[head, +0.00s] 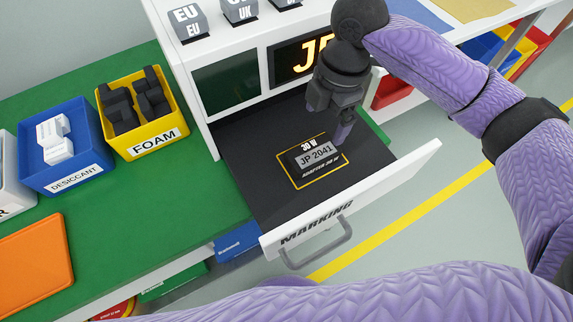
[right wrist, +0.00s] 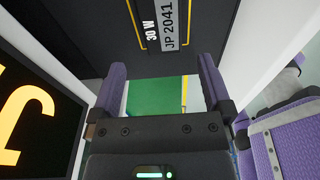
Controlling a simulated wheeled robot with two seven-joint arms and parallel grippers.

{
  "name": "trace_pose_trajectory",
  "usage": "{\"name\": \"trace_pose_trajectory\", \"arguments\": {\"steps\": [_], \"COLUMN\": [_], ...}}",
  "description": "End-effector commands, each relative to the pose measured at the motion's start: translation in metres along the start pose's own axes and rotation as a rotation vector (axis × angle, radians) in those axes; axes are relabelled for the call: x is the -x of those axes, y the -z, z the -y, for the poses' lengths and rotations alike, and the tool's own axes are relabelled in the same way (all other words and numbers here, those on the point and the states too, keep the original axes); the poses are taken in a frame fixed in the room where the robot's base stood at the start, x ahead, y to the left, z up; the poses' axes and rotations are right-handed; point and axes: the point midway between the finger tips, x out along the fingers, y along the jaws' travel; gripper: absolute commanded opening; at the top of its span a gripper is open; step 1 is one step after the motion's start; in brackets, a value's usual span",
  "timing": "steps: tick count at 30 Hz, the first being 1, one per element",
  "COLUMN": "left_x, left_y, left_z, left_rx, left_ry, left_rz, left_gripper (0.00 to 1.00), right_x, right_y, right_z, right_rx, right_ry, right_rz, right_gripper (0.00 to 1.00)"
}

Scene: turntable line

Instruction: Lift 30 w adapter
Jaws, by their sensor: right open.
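The 30 W adapter (head: 316,157) is dark with a grey label reading JP 2041. It lies inside a yellow outline on the floor of the open MARKING drawer (head: 262,202). In the right wrist view the adapter's grey label (right wrist: 170,24) shows at the top, beyond the fingertips. My right gripper (head: 343,132) points down over the back right part of the drawer, behind the adapter and apart from it. It also shows in the right wrist view (right wrist: 160,82), open, with nothing between its purple fingers. My left gripper is out of view.
A yellow FOAM bin (head: 178,128) with dark foam pieces and a blue DESICCANT bin (head: 84,185) stand on the green bench top (head: 150,215). An orange tray (head: 35,265) lies at lower left. A lit display (head: 285,62) is behind the drawer. The drawer's white walls surround the adapter.

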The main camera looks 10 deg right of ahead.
Motion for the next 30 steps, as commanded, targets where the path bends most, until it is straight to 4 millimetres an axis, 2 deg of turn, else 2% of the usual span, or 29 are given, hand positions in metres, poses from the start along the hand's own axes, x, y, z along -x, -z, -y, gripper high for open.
{"name": "trace_pose_trajectory", "arguments": {"steps": [9, 11, 16, 18, 23, 30], "left_x": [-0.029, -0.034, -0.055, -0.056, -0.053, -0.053], "left_y": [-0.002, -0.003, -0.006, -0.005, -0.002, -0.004], "left_z": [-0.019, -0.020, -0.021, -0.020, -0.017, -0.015], "left_rx": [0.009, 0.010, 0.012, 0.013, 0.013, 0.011], "left_ry": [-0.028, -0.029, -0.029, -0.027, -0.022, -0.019], "left_rz": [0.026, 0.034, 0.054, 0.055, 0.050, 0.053], "left_gripper": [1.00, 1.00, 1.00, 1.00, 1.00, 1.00], "right_x": [-0.056, -0.064, -0.099, -0.103, -0.099, -0.099], "right_y": [0.002, 0.004, 0.008, 0.008, 0.009, 0.008], "right_z": [0.000, 0.001, 0.002, 0.002, 0.002, 0.002], "right_rx": [0.002, 0.001, -0.001, -0.001, -0.001, -0.001], "right_ry": [0.003, 0.002, 0.004, 0.002, -0.002, -0.002], "right_rz": [-0.002, -0.002, -0.002, -0.001, 0.000, 0.000], "right_gripper": [1.00, 1.00, 1.00, 1.00, 1.00, 0.49]}}
